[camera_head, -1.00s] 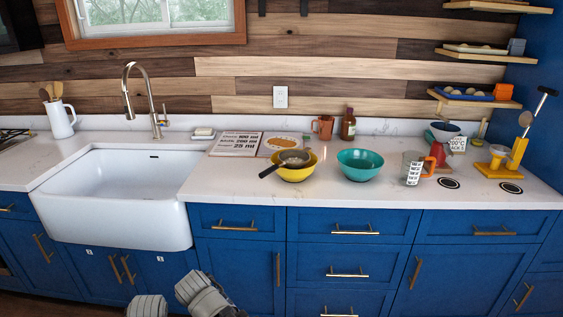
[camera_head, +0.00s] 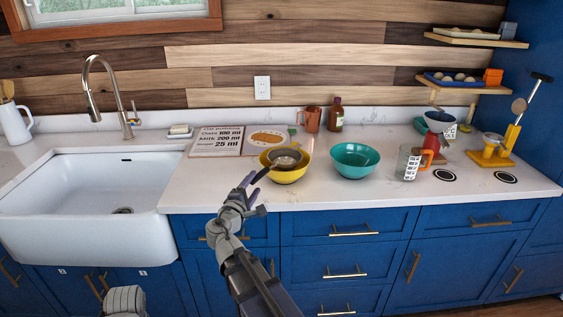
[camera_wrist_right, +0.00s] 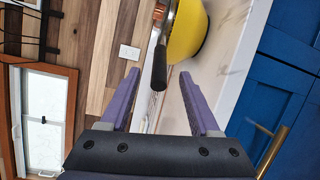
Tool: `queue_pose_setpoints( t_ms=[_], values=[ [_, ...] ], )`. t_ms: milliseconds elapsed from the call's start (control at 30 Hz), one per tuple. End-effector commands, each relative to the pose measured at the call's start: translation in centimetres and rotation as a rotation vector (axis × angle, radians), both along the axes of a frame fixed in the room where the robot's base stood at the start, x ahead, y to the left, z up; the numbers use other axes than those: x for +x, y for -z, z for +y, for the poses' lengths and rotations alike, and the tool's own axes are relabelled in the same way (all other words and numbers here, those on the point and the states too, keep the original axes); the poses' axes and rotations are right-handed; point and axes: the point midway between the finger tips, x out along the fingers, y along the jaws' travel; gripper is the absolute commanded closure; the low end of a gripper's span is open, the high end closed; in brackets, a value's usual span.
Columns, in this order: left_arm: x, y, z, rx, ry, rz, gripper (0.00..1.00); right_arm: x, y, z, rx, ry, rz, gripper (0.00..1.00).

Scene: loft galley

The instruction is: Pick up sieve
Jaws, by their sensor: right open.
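The sieve (camera_head: 286,157) rests in the mouth of a yellow bowl (camera_head: 288,176) on the counter, a metal bowl-shaped strainer with a dark handle pointing to the front left. In the right wrist view the sieve's black handle (camera_wrist_right: 159,68) shows beyond the gap between my fingers, with the yellow bowl (camera_wrist_right: 188,30) beside it. My right gripper (camera_head: 250,188) is open and empty, just in front of and left of the bowl, close to the handle. In the right wrist view my right gripper (camera_wrist_right: 162,95) has its fingers apart. My left gripper's fingertips are not in view.
A teal bowl (camera_head: 354,161) stands right of the yellow bowl, with a glass measuring cup (camera_head: 409,166) further right. A recipe board (camera_head: 217,141) lies behind left. The white sink (camera_head: 95,205) is at left. Bare counter (camera_head: 330,195) lies in front of the bowls.

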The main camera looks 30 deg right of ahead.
Motion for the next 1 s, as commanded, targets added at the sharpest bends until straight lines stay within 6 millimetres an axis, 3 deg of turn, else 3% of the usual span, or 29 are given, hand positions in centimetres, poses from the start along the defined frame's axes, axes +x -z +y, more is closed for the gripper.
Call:
queue_pose_setpoints(
  t_ms=[200,467,800,1000],
  values=[
    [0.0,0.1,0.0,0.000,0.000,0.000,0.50,1.5,0.1,-1.7,0.002,0.002,0.000,0.37],
    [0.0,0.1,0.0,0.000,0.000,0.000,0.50,1.8,0.1,-2.4,0.002,0.002,0.000,0.37],
    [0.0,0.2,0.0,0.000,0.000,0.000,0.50,4.3,0.2,-6.1,0.002,0.002,0.000,0.37],
    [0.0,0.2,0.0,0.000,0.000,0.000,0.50,4.4,0.2,-6.3,0.003,0.000,0.000,0.37]
  ],
)
